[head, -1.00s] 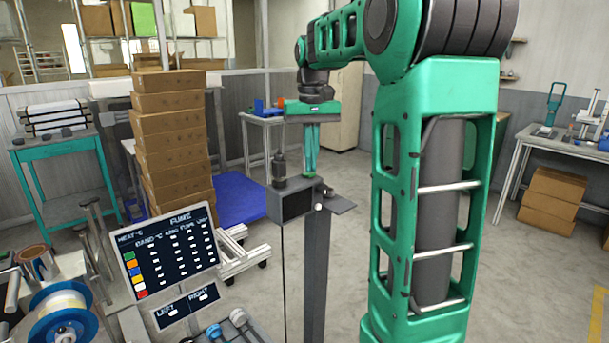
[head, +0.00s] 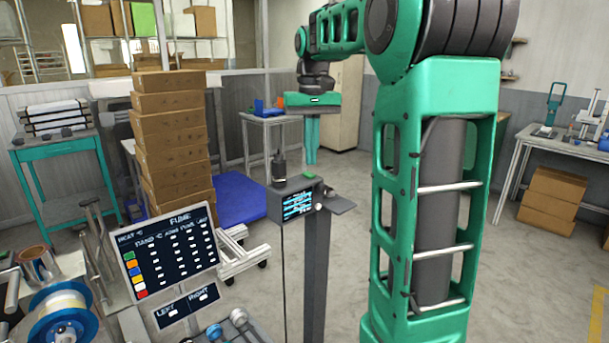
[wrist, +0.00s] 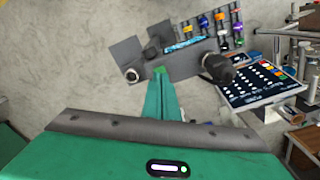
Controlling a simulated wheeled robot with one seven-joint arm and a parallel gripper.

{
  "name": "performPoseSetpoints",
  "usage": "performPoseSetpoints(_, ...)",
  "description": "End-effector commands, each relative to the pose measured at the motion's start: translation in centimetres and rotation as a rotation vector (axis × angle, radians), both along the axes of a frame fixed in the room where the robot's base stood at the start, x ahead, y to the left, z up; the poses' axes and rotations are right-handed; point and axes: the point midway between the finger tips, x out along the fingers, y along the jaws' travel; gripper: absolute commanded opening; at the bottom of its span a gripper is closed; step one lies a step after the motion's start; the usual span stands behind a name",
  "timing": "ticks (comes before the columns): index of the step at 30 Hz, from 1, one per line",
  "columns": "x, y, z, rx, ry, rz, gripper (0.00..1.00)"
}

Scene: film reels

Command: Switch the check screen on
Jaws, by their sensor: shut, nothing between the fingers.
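The check screen (head: 297,206) is on the front of a dark box on a grey post. It is lit, with light blue text lines. A green button (head: 309,176) sits on top of the box; it also shows in the wrist view (wrist: 160,70), right by my fingertips. My gripper (head: 312,162) points down above the button with its green fingers shut and empty. In the head view a small gap shows between the fingertips and the button. The lit screen also shows at a steep angle in the wrist view (wrist: 185,45).
A dark cylinder (head: 279,168) stands on the box's left end, close to my fingers. A small grey shelf (head: 338,203) juts out at its right. A chart board (head: 170,250) stands in front at left. Stacked cartons (head: 172,140) stand behind at left.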

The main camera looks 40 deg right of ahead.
Motion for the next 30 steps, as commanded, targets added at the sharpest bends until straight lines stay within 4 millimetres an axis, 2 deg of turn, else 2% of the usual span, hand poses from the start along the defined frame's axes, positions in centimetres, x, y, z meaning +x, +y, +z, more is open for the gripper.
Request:
performPoseSetpoints(15, -0.1, -0.1, 3.1, -0.003, -0.001, -0.003, 0.0)
performPoseSetpoints(30, -0.1, 0.1, 4.3, -0.005, 0.001, 0.0, 0.0)
